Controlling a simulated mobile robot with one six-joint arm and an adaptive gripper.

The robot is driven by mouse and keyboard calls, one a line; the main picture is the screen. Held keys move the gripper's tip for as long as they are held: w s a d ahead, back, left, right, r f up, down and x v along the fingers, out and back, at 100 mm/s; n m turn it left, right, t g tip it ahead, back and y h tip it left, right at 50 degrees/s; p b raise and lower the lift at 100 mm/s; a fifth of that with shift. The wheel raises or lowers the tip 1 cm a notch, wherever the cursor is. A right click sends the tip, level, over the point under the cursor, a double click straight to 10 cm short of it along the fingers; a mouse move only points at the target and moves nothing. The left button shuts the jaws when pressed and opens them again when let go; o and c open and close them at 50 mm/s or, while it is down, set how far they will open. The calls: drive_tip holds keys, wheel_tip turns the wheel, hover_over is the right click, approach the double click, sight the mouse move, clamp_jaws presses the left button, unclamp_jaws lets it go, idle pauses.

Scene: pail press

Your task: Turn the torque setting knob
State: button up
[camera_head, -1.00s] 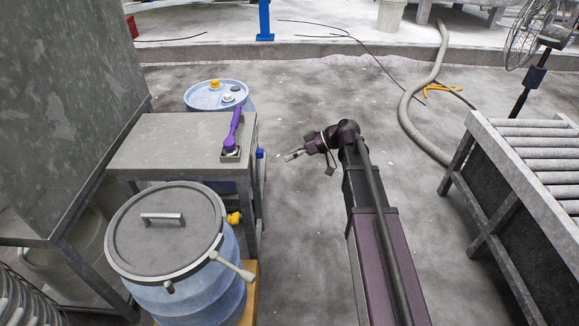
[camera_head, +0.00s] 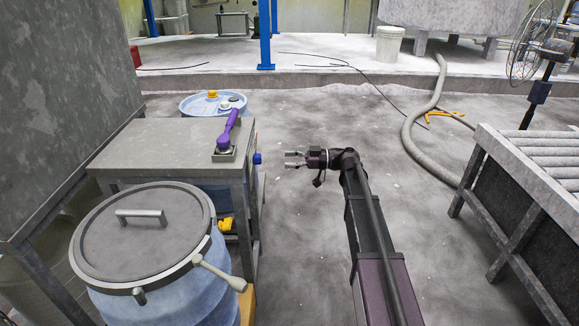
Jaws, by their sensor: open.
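A small blue knob (camera_head: 257,158) sticks out from the right side of the grey metal bench (camera_head: 140,141), just under its top. It is small in this view, and no markings on it can be read. A purple-handled lever (camera_head: 228,130) stands on a small plate at the right part of the bench top. My gripper (camera_head: 290,159) is open and empty. It points left toward the blue knob, at about its height in the picture, with a gap between the fingertips and the knob.
A blue drum with a grey lid (camera_head: 110,242) and a clamp lever (camera_head: 225,272) stands in front of the bench. A yellow part (camera_head: 226,225) sits below the knob. Another blue drum (camera_head: 188,104) is behind. A roller conveyor (camera_head: 530,160) is at right. Open floor lies between.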

sight(257, 159)
drive_tip(key=shift+a, duration=0.15)
idle(0.3)
drive_tip(key=shift+w+a, duration=0.15)
drive_tip(key=shift+a, duration=4.2)
drive_tip(key=c, duration=0.6)
